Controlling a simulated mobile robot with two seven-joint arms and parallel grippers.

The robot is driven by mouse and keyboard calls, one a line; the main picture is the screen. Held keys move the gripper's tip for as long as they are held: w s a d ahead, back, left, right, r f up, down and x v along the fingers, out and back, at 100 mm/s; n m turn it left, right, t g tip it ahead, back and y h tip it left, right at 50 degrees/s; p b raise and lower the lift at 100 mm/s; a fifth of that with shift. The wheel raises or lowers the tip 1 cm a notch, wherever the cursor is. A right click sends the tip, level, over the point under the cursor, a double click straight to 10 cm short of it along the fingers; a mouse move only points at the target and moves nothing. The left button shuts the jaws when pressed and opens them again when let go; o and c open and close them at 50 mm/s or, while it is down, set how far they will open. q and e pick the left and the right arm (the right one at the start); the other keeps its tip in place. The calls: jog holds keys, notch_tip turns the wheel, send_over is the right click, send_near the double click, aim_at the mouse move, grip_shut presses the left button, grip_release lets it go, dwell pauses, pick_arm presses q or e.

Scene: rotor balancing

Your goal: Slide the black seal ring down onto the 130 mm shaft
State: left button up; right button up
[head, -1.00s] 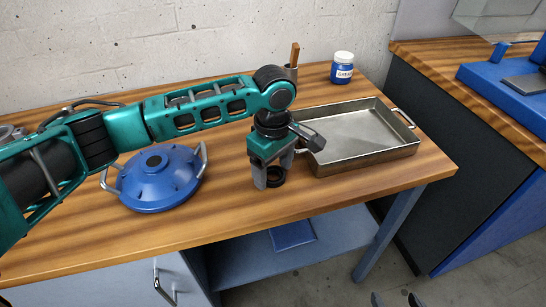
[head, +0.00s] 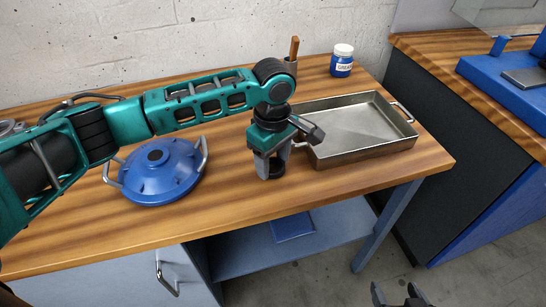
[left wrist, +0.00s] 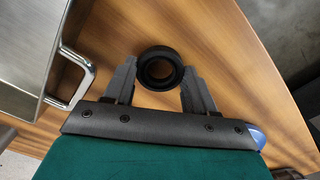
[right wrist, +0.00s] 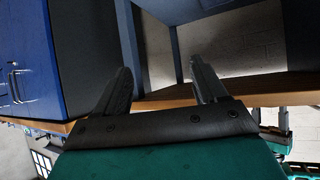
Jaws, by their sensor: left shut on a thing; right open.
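The black seal ring (left wrist: 160,68) is between the fingertips of my left gripper in the left wrist view, with its hole facing the camera. In the head view the ring (head: 277,173) is mostly hidden by the fingers. My left gripper (head: 270,170) points down low over the wooden bench (head: 220,215) and is shut on the ring. I cannot tell whether the ring still touches the bench. My right gripper (right wrist: 162,76) is open and empty; its tips (head: 397,293) show at the bottom of the head view, off the bench. I see no 130 mm shaft.
A metal tray (head: 408,140) stands close right of my left gripper. A blue domed housing with handles (head: 157,180) stands to its left. A grease jar (head: 342,62) and a cup with a wooden handle (head: 291,66) are behind. The front bench strip is clear.

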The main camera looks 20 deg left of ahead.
pick_arm(q)
jog(key=shift+r+p, duration=0.7)
jog(key=shift+r, duration=0.25)
jog(key=shift+r+p, duration=0.15)
jog(key=shift+p, duration=0.25)
jog(key=shift+r+p, duration=0.25)
jog(key=shift+p, duration=0.15)
notch_tip(320, 180, up, 3)
jog(key=p, duration=0.4)
jog(key=shift+f, duration=0.2)
pick_arm(e)
notch_tip(320, 180, up, 7)
jog(key=d, duration=0.1)
jog(key=shift+s+f, duration=0.2)
jog(key=shift+s, duration=0.15)
